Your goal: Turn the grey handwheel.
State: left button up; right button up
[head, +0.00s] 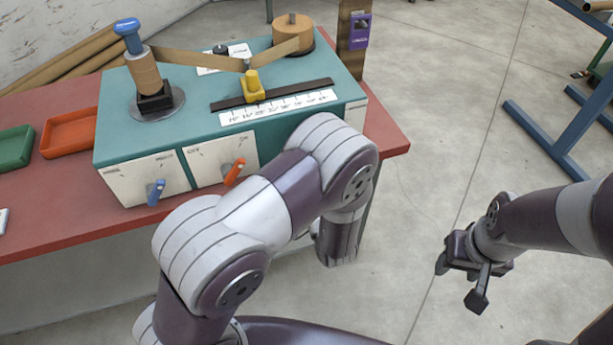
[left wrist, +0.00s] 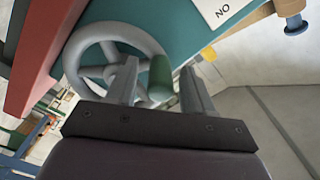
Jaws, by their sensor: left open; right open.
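The grey handwheel (left wrist: 146,40) shows in the left wrist view, a spoked ring on the end of the teal winder (head: 185,128). A green handle (left wrist: 161,72) stands out from its rim. My left gripper (left wrist: 159,80) is open, one finger on each side of the green handle; whether they touch it I cannot tell. In the head view the handwheel is hidden, and my left arm reaches to the winder's right end with its fingers out of sight. My right gripper (head: 459,283) is open and empty over the floor at the right.
The winder stands on a red-topped bench (head: 60,200). Its front has a blue lever (head: 155,192) and an orange lever (head: 234,172). Green (head: 14,147) and orange (head: 70,133) trays lie at the left. A blue metal frame (head: 560,145) stands at the right; the floor between is clear.

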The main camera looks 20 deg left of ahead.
pick_arm(q)
jog(key=v, duration=1.2)
jog(key=shift+b, duration=0.3)
jog(key=w+d+n+g+h+p, duration=0.1)
jog(key=w+n+g+h+p, duration=0.3)
jog(key=w+h, duration=0.3)
jog(key=s+a+r+g+h+p, duration=0.2)
jog(key=s+a+r+g+h, duration=0.1)
jog(key=s+a+r+g, duration=0.4)
jog(key=s+a+g, duration=0.2)
jog(key=s+a, duration=0.2)
jog(key=s, duration=0.2)
jog(key=shift+s+g, duration=0.3)
jog(key=shift+s, duration=0.05)
jog(key=shift+s+d+r, duration=0.1)
jog(key=shift+r, duration=0.05)
